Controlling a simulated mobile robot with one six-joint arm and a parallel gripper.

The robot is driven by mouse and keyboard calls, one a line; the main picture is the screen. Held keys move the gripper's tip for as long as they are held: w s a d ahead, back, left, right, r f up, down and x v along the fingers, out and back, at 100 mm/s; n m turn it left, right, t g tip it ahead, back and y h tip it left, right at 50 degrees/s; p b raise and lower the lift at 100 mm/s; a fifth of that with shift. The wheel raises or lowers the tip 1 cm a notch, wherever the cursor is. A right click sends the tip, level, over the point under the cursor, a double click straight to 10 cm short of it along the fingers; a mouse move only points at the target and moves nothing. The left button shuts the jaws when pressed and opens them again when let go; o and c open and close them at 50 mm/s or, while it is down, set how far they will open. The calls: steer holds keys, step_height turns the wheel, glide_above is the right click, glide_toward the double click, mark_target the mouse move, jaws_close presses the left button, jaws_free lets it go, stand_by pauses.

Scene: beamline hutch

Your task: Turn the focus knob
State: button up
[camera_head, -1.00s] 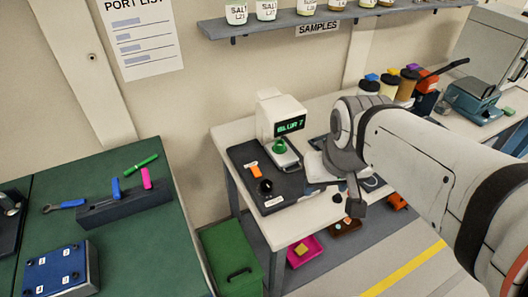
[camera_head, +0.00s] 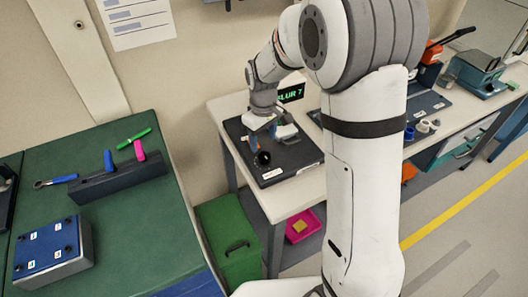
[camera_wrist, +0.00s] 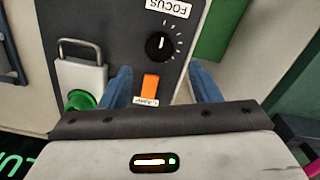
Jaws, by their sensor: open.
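The focus knob (camera_wrist: 159,46) is a small black dial with a white pointer line, on a dark panel under an upside-down FOCUS label (camera_wrist: 168,7) in the wrist view. Tick marks fan out beside it. In the head view the knob (camera_head: 263,157) is at the front left of the dark instrument base (camera_head: 296,156). My gripper (camera_wrist: 161,76) is open and empty, its blue fingers pointing toward the panel. The knob lies beyond the fingertips, apart from them. The gripper (camera_head: 262,136) also shows above the base in the head view. The screen (camera_head: 291,93) reads BLUR 7.
An orange lamp switch (camera_wrist: 151,87) lies between my fingers in the wrist view. A green round part (camera_wrist: 80,100) and a metal bracket (camera_wrist: 82,75) are to its left. The green bench (camera_head: 110,215) and green bin (camera_head: 226,240) stand left of the instrument table.

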mark_target(264, 155)
step_height(264, 155, down, 7)
steer(key=shift+r+p, duration=0.1)
steer(key=shift+p, duration=0.3)
steer(key=shift+c, duration=0.5)
steer(key=shift+d, duration=0.1)
steer(key=c, duration=0.9)
